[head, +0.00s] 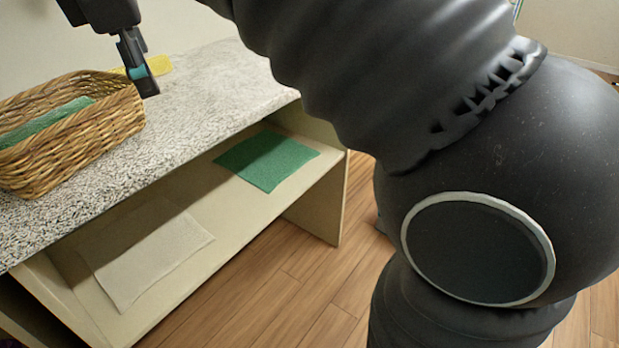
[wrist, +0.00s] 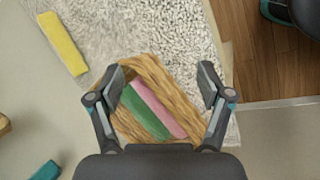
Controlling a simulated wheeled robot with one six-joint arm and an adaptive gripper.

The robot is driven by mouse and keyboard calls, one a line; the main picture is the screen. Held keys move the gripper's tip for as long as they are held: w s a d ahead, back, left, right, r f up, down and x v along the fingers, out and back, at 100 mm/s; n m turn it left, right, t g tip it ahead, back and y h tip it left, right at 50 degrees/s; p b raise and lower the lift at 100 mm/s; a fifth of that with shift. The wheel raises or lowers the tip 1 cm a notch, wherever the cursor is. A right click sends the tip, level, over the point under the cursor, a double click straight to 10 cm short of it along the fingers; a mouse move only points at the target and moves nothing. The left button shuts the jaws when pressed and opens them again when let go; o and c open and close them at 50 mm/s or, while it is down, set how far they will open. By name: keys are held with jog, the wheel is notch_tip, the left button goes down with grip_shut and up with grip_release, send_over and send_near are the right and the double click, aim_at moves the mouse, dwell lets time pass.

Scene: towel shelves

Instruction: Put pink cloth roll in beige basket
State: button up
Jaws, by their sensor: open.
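The beige wicker basket (head: 95,150) stands on the speckled countertop at the left of the head view. It also shows below my gripper in the wrist view (wrist: 152,68). The pink cloth roll (wrist: 160,108) lies inside the basket, alongside a green roll (wrist: 145,112). In the head view only the green roll (head: 45,122) shows in the basket; the pink one is hidden. My gripper (wrist: 162,80) is open, with its fingers spread to either side of the basket in the wrist view. In the head view my gripper (head: 142,88) is near the basket's right rim.
A yellow cloth (head: 155,66) lies on the countertop (head: 210,105) behind my gripper. A green cloth (head: 267,160) and a whitish cloth (head: 150,250) lie flat on the lower shelf. A teal object (wrist: 45,170) shows at the wrist view's lower left. Wooden floor (head: 310,285) is open in front.

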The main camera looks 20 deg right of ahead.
jog(key=s+d+f+m, duration=0.5)
jog(key=d+f+m, duration=0.1)
jog(key=f, duration=0.3)
jog(key=s+d+f+m, duration=0.6)
jog(key=f, duration=0.3)
jog(key=s+d+f+m+y, duration=0.1)
jog(key=s+d+f+m, duration=0.5)
jog(key=f+m, duration=0.1)
jog(key=shift+s+d+f+t, duration=0.2)
jog(key=shift+f+t, duration=0.1)
jog(key=shift+f, duration=0.6)
